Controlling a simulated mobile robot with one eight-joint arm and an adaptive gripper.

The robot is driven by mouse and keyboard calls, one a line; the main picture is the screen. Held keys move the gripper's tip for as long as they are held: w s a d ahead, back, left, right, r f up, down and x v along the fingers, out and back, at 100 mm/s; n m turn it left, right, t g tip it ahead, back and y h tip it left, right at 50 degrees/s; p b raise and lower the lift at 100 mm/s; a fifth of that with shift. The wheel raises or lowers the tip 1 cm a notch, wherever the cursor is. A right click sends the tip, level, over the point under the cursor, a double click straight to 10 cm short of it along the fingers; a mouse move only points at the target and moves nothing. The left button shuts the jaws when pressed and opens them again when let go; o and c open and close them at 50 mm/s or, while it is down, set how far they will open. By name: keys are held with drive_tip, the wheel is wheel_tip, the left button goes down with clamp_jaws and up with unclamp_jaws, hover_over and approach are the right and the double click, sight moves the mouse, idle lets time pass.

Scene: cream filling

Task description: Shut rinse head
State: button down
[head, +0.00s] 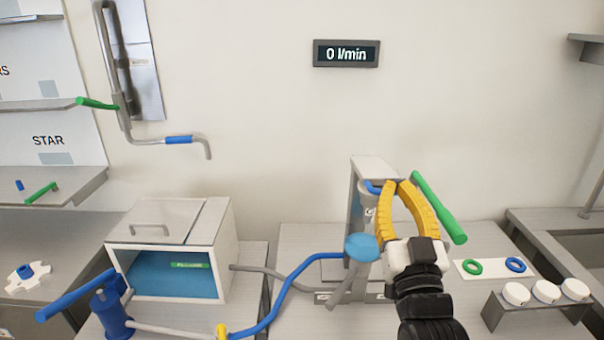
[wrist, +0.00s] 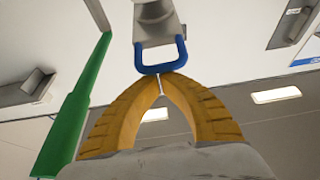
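A grey upright fixture (head: 372,166) stands on the counter right of centre, and I take its head to be the rinse head. A blue loop handle (head: 373,187) sticks out from it; the loop also shows in the wrist view (wrist: 160,69). A long green lever (head: 440,208) slants down to the right beside my gripper; it is at the left in the wrist view (wrist: 75,125). My gripper (head: 395,187) has its yellow fingers together at the tips, right at the loop's lower bar. I cannot tell whether they touch it. Nothing shows between the fingers.
A flow display (head: 346,54) on the wall reads 0 l/min. A blue-topped post (head: 362,247) and a bent blue pipe (head: 292,290) stand below left. Rings on a white plate (head: 494,269) and white round pieces (head: 546,291) are at right.

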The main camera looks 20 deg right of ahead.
drive_tip(key=shift+t, duration=0.3)
drive_tip(key=shift+s+a+f+b, duration=0.1)
drive_tip(key=shift+s+f+b, duration=0.05)
drive_tip(key=shift+f+b, duration=0.75)
drive_tip(key=shift+s+f+b, duration=0.1)
drive_tip(key=shift+f+b, duration=0.55)
drive_tip(key=shift+f, duration=0.45)
drive_tip(key=shift+r, duration=0.1)
